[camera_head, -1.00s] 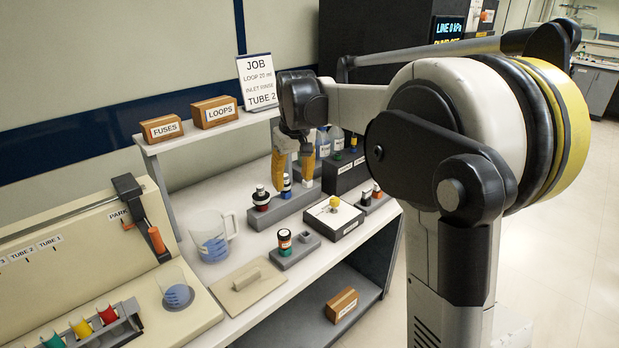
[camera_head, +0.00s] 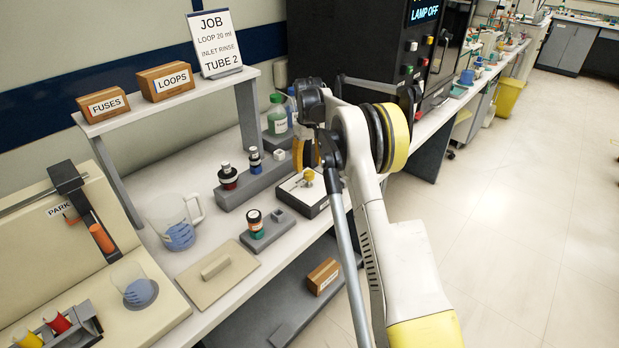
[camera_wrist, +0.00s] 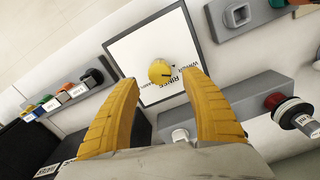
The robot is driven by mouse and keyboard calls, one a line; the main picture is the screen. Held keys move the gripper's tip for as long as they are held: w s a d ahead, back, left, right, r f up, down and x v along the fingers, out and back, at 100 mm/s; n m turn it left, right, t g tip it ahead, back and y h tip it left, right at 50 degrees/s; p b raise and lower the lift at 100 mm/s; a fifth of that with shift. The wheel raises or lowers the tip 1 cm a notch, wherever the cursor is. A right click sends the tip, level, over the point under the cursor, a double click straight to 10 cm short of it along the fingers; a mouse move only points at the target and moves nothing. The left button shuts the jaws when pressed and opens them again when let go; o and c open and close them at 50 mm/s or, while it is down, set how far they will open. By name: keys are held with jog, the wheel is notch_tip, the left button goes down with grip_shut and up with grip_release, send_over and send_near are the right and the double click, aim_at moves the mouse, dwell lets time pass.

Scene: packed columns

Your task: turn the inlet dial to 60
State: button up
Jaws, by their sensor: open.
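The dial is a round yellow knob (camera_wrist: 160,71) on a white square plate (camera_wrist: 125,52), with upside-down lettering beside it that I can only partly read. A dark pointer mark shows on the knob. In the head view the knob (camera_head: 308,176) sits on a dark-sided box (camera_head: 318,205) on the bench. My gripper (camera_wrist: 160,84) has its two yellow fingers spread over the plate, one on each side of the knob and apart from it in the picture. In the head view my gripper (camera_head: 304,154) is above and behind the knob. No scale numbers are readable.
The head view shows a beaker (camera_head: 175,220), a green-banded jar (camera_head: 255,223) and a JOB sign (camera_head: 215,42).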

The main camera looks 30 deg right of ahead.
aim_at(309, 172)
notch_tip(309, 172, down, 4)
jog(key=shift+f+b, duration=0.2)
jog(key=shift+b, duration=0.35)
jog(key=c, duration=1.2)
jog(key=shift+r, duration=0.1)
jog(key=m+p, duration=0.2)
jog(key=m, duration=0.3)
jog(key=shift+m+p, duration=0.3)
jog(key=shift+m, duration=0.1)
jog(key=m+p, duration=0.1)
jog(key=m, duration=0.4)
jog(key=shift+m, duration=0.4)
